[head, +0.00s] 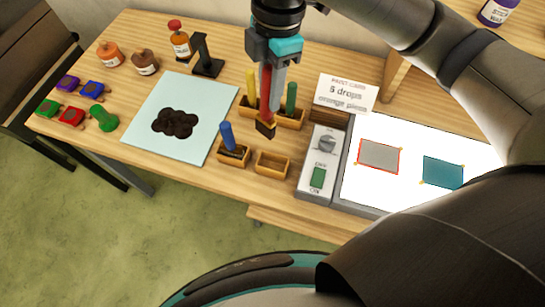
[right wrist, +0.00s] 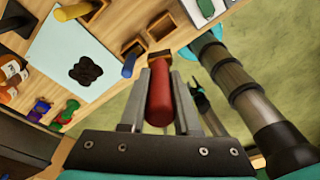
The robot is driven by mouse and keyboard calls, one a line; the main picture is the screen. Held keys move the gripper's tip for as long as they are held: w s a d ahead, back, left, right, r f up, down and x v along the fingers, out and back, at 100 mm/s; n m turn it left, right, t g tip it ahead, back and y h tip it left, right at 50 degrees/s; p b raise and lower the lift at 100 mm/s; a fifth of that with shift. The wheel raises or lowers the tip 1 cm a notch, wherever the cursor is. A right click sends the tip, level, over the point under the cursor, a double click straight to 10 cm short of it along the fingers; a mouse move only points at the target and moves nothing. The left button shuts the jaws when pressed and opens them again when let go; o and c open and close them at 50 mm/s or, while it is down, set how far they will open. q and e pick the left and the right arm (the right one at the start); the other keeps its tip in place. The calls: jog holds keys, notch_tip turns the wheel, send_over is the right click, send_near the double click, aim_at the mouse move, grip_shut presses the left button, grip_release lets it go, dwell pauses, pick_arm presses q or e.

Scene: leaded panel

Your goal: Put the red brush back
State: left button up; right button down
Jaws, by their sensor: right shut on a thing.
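My right gripper (head: 268,72) is shut on the red brush (head: 265,92), which hangs upright, its dark tip down, near the wooden brush holders. The brush also shows between the fingers in the right wrist view (right wrist: 160,92). Yellow (head: 250,88) and green (head: 291,97) brushes stand in holders behind it, a blue brush (head: 227,136) in a holder in front to the left. An empty wooden holder (head: 271,164) is in front of the red brush. I cannot tell whether its tip touches anything. My left gripper is not in the head view; dark prongs in the right wrist view may be it.
A switch box (head: 320,160) and a lit panel (head: 430,135) with grey and teal pieces are to the right. A card (head: 347,92) stands behind the box. A pale blue sheet (head: 200,100) with a dark blotch, bottles and coloured stamps are to the left.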

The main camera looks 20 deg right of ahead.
jog(key=r+n+p, duration=0.1)
jog(key=s+r+n+h, duration=0.1)
jog(key=n, duration=0.1)
jog(key=shift+r+p, duration=0.1)
jog(key=shift+p, duration=0.3)
jog(key=shift+s+d+r+n+t, duration=0.1)
jog(key=shift+n+t, duration=0.2)
jog(key=shift+n, duration=0.4)
jog(key=shift+p, duration=0.3)
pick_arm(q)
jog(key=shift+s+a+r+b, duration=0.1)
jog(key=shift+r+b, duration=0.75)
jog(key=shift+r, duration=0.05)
pick_arm(e)
notch_tip(320, 180, down, 20)
jog(key=shift+n, duration=0.3)
jog(key=shift+f, duration=0.2)
jog(key=c, duration=0.6)
grip_release()
jog(key=shift+c, duration=0.2)
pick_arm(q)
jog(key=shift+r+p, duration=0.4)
pick_arm(e)
notch_tip(320, 180, up, 12)
jog(key=shift+r, duration=0.2)
